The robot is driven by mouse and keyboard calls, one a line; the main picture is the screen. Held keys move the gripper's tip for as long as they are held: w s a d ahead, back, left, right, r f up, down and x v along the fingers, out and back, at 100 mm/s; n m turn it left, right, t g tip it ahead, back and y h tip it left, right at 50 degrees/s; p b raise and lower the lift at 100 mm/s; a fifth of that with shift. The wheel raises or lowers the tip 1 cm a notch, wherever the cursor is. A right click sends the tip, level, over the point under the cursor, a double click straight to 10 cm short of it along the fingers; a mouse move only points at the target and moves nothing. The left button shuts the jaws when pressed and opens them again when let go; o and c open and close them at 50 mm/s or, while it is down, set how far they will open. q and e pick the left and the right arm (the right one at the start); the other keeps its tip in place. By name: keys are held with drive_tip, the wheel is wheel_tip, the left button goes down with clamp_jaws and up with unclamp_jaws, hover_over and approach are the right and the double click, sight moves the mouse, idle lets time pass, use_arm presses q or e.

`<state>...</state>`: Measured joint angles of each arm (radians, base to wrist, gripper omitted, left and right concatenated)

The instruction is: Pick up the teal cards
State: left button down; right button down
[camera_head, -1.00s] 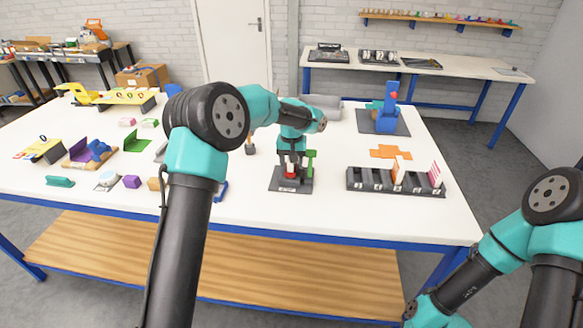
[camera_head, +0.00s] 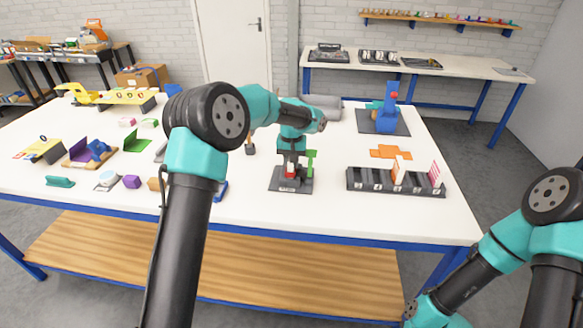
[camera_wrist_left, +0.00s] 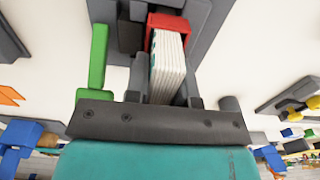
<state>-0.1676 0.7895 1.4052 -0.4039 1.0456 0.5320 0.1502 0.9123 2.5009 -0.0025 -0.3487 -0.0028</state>
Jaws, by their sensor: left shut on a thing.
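A stack of cards (camera_wrist_left: 167,68) stands in a red holder (camera_wrist_left: 166,21) on a dark grey base (camera_head: 280,187). Only the pale card edges show, with faint teal-grey lines; their faces are hidden. My left gripper (camera_head: 291,162) points down over the base and is shut on the stack. In the left wrist view its fingers (camera_wrist_left: 165,85) lie on either side of the cards, whose far end is still inside the red holder. A green upright part (camera_wrist_left: 98,55) stands beside the fingers. My right arm shows at the lower right, but its gripper is out of view.
A black slotted rack (camera_head: 375,186) with a few upright cards stands to the right. An orange flat piece (camera_head: 390,152) and a blue device (camera_head: 387,118) on a grey mat lie behind it. Several small items crowd the table's left side. The front right tabletop is clear.

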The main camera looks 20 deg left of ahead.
use_arm(q)
drive_tip(key=shift+r, duration=0.1)
drive_tip(key=shift+r, duration=1.7)
drive_tip(key=s+d+r, duration=0.1)
drive_tip(key=s+d, duration=0.3)
drive_tip(key=s, duration=1.1)
drive_tip(key=shift+s+d+r, duration=0.2)
